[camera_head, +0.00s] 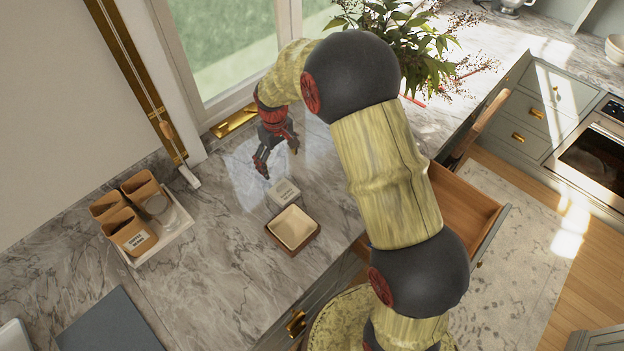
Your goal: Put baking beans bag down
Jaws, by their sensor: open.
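Several brown paper-like bags stand in a white tray (181,237) on the marble counter at the left. The front bag (130,234) carries a white label with dark print too small to read, so I cannot tell for sure which is the baking beans bag. My gripper (279,165) is open and empty above the counter near the window. It points down, to the right of the tray and well apart from the bags. No bag is between its fingers.
A leafy plant (425,50) stands behind my arm. An open drawer (468,205) juts out at right. Counter between tray and dish is clear.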

